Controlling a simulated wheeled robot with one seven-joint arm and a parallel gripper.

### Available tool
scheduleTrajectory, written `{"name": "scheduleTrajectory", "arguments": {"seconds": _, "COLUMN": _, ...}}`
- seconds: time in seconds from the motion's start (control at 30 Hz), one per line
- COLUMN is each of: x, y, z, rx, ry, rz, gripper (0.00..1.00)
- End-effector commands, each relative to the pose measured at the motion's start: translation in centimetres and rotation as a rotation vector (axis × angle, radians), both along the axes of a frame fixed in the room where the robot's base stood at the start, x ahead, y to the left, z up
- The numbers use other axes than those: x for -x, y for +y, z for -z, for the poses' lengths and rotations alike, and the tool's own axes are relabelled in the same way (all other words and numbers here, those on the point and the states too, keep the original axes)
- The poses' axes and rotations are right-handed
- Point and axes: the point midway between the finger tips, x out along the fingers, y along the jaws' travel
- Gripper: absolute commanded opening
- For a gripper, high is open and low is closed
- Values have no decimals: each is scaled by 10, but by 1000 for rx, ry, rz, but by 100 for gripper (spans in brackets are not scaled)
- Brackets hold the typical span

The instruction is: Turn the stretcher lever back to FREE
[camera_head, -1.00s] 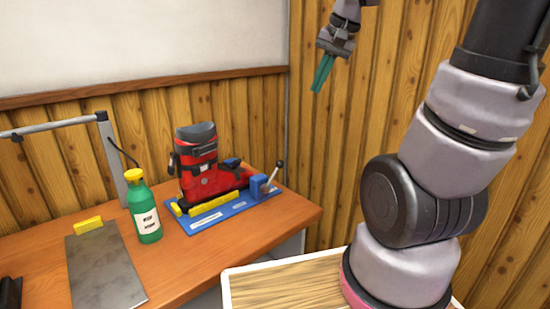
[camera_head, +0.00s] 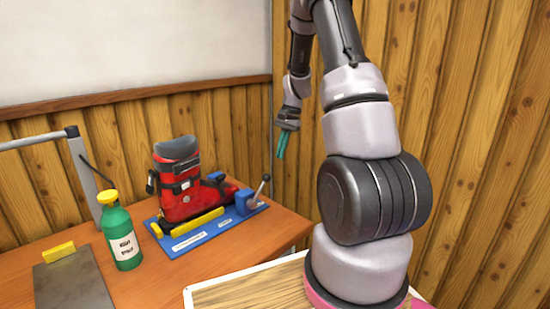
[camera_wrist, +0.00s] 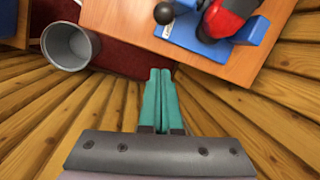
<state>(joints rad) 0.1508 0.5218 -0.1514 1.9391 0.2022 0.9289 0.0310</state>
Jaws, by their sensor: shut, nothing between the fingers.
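The stretcher lever (camera_head: 261,188) is a short metal rod with a dark ball knob on the blue block at the right end of the blue stretcher base (camera_head: 212,230). It leans up and to the right. A red and black ski boot (camera_head: 180,190) sits on the base. My gripper (camera_head: 281,156), with teal fingers, is shut and empty, in the air above and to the right of the lever, apart from it. In the wrist view the closed fingers (camera_wrist: 160,75) point toward the bench edge, and the lever's dark knob (camera_wrist: 164,13) shows at the top. The label lettering is too small to read.
A green bottle (camera_head: 121,238) with a yellow cap, a yellow block (camera_head: 59,252) and a grey plate (camera_head: 72,282) are left of the base on the wooden bench (camera_head: 205,268). A grey bin (camera_wrist: 71,46) stands on the floor. The plank wall is close.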

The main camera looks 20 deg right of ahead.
Motion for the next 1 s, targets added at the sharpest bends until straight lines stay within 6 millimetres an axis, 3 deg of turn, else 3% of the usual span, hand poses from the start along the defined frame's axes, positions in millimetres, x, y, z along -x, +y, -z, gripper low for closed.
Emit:
{"name": "scheduleTrajectory", "arguments": {"seconds": 0.4, "x": 1, "y": 22, "z": 85, "rx": -2, "ry": 5, "rz": -2, "gripper": 0}}
{"name": "scheduleTrajectory", "arguments": {"seconds": 0.7, "x": 21, "y": 45, "z": 63, "rx": -1, "ry": -1, "rz": -2, "gripper": 0}}
{"name": "scheduleTrajectory", "arguments": {"seconds": 1.0, "x": 23, "y": 47, "z": 62, "rx": -1, "ry": -1, "rz": -2, "gripper": 0}}
